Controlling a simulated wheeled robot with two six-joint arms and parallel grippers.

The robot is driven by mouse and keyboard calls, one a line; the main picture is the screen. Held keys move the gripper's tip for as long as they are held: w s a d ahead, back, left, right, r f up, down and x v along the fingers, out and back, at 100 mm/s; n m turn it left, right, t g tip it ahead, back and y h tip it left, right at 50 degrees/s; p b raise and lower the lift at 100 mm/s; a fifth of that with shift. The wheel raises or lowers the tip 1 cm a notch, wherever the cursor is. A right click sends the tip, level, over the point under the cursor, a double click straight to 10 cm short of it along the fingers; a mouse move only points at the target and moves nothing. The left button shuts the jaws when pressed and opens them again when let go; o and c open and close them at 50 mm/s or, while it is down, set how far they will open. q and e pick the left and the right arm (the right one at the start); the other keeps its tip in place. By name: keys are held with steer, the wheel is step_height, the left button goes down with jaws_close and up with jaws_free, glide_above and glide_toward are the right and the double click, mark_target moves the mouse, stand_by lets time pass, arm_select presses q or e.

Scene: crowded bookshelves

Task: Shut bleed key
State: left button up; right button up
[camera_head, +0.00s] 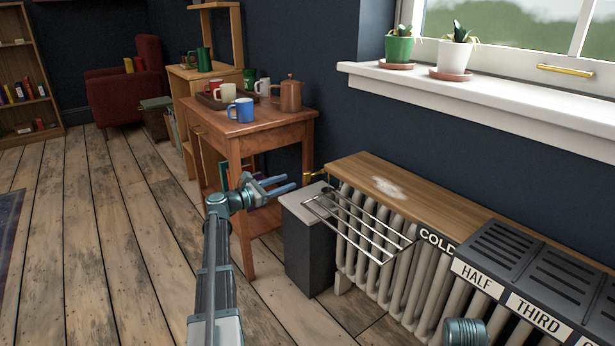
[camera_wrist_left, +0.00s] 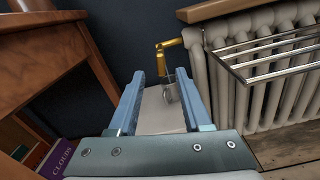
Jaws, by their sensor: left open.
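A brass fitting (camera_head: 310,178), which looks like the bleed key, sticks out from the left end of the radiator. In the left wrist view the brass fitting (camera_wrist_left: 168,44) runs sideways from the radiator and bends down at its left end. My left gripper (camera_head: 290,183) is open and empty. It is just left of the fitting in the head view. In the left wrist view the left gripper (camera_wrist_left: 160,74) has its fingers spread, with the fitting beyond and slightly above the tips. My right gripper's fingers do not show.
The pale radiator (camera_head: 385,245) carries a wire rack (camera_head: 360,226) on its front. A grey stand (camera_head: 308,245) is below the fitting, with a small cup-like object (camera_wrist_left: 169,94) on it. A wooden table (camera_head: 232,148) with mugs stands to the left.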

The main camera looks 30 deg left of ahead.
mark_target(304, 176)
arm_select(q)
steer(key=x, duration=0.9)
steer(key=shift+w+d, duration=0.1)
steer(key=shift+w, duration=0.05)
jaws_close()
